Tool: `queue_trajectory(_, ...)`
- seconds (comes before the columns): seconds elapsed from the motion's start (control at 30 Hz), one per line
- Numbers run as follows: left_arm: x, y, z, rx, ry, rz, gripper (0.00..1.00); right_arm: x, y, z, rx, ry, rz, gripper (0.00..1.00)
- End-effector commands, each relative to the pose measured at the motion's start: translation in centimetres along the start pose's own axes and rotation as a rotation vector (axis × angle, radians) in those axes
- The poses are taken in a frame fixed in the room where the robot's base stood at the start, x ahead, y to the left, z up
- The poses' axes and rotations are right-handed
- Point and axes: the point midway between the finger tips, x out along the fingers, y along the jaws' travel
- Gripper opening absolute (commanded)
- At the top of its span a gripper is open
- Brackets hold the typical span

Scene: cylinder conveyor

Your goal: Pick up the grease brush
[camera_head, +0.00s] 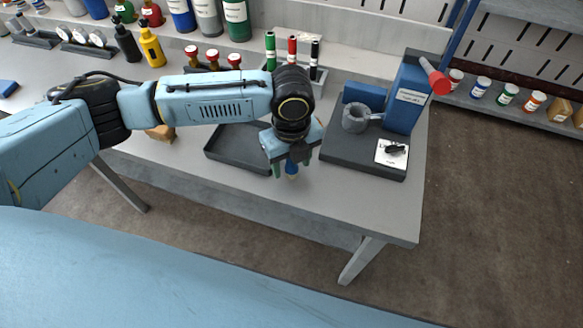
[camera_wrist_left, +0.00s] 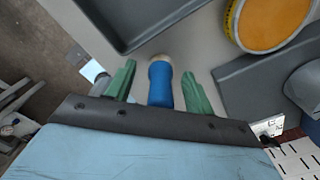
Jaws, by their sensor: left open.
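The grease brush, with a blue handle, shows at the front of the table in the head view (camera_head: 291,168), partly hidden by my gripper. In the left wrist view its blue handle (camera_wrist_left: 160,85) lies between my two green fingers, with a paler part beyond it toward the top edge. My left gripper (camera_head: 290,160) points down over it. In the left wrist view my left gripper (camera_wrist_left: 158,88) is open, with a gap on each side of the handle. My right gripper does not show.
A dark tray (camera_head: 222,158) lies left of the gripper. A dark base (camera_head: 350,151) with a blue press (camera_head: 409,95) and red knob stands to the right. A round orange object (camera_wrist_left: 272,22) lies beyond the brush in the wrist view. Bottles and markers line the back.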

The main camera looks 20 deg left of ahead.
Motion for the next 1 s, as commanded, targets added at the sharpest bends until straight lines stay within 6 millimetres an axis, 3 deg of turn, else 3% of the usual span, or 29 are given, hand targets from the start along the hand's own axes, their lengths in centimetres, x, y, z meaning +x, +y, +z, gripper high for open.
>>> queue_trajectory(0.27, 0.2, 0.0, 0.0, 0.001, 0.0, 0.0, 0.53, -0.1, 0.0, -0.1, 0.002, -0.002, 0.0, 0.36)
queue_trajectory(0.63, 0.2, 0.0, 0.0, 0.001, 0.0, -0.001, 0.06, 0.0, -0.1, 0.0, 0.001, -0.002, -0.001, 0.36)
queue_trajectory(1.0, -0.8, -0.1, 0.0, 0.0, 0.0, -0.003, 0.05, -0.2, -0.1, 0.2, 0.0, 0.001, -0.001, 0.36)
